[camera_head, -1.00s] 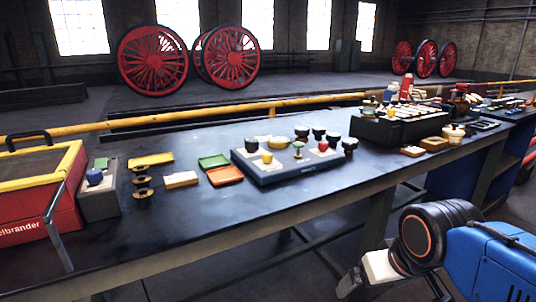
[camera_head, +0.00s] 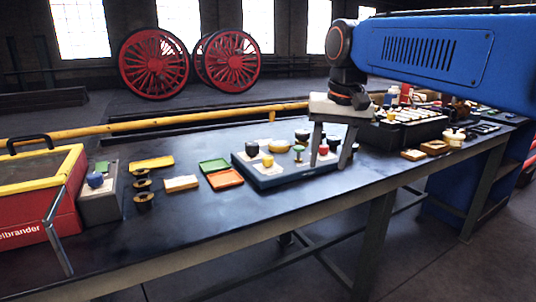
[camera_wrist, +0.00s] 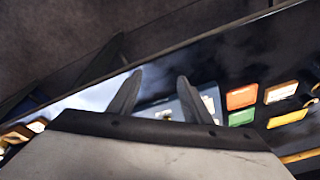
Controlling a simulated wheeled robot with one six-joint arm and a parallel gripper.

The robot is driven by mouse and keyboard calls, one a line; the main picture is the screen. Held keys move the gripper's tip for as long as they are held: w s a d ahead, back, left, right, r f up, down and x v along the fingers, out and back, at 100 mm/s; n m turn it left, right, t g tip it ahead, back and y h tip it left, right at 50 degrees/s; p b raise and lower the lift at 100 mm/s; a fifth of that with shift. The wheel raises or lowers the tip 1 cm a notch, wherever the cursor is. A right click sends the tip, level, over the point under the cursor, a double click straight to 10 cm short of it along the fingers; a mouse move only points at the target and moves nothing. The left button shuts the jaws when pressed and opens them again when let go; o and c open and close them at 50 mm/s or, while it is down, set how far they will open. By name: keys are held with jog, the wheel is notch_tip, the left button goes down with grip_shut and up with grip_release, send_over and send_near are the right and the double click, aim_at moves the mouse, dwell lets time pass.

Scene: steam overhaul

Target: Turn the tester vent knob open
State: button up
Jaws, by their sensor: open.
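The tester is a low blue-grey panel (camera_head: 275,181) on the bench, carrying several knobs and caps. On it I see a yellow knob (camera_head: 267,160), a green-topped knob (camera_head: 298,149) and a red knob (camera_head: 323,149). The frames do not show which is the vent knob. My gripper (camera_head: 330,164) points down over the panel's right end, its fingers apart, with the red knob behind or beside them; contact cannot be told. In the wrist view my open gripper (camera_wrist: 158,88) has part of the panel (camera_wrist: 163,108) beyond its fingers, its knobs mostly hidden.
Left of the tester lie a green tray (camera_head: 213,165) and an orange tray (camera_head: 225,178). A red toolbox (camera_head: 35,222) and a grey block with a blue knob (camera_head: 95,180) stand at the far left. A black rack (camera_head: 395,132) stands to the right. The bench front is clear.

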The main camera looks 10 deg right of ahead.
jog(key=w+a+r+m+g, duration=0.1)
jog(key=w+a+r, duration=0.5)
jog(key=w+r, duration=0.3)
notch_tip(320, 180, up, 2)
jog(key=m+g, duration=0.1)
jog(key=m, duration=0.1)
send_over(268, 157)
notch_tip(268, 157, down, 17)
jog(key=shift+w+r, duration=0.1)
jog(key=shift+w, duration=0.05)
jog(key=c, duration=1.1)
